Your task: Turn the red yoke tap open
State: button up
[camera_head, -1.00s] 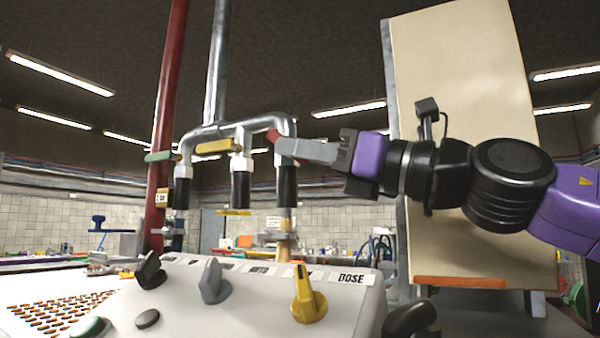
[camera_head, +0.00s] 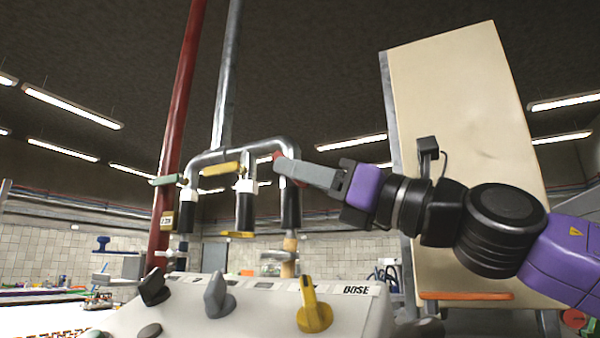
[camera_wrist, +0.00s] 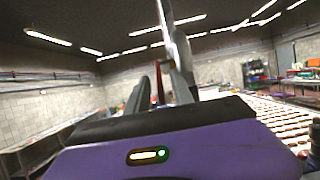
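The red yoke tap (camera_head: 277,157) is a small red handle at the right end of the bent steel pipe, above a black sleeve. Most of it is hidden behind my grey fingertips. My gripper (camera_head: 286,168) reaches in from the right, its fingertips at the red handle. In the head view the fingers overlap side-on and look like one bar. In the wrist view my fingers (camera_wrist: 158,88) show as two grey bars with something narrow and red between them. Whether they press on the handle is not clear.
A yellow handle (camera_head: 220,169) and a green handle (camera_head: 166,180) sit on the other two branches. A red post (camera_head: 180,110) stands behind at left. Below is a white panel (camera_head: 250,318) with a yellow knob (camera_head: 313,308) and darker knobs. A cream board (camera_head: 460,120) stands behind my arm.

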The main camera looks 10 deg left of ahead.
jog(key=b+v, duration=0.2)
jog(key=v, duration=0.5)
jog(key=shift+d, duration=0.4)
jog(key=shift+s+f, duration=0.1)
jog(key=shift+f, duration=0.05)
jog(key=shift+c, duration=0.2)
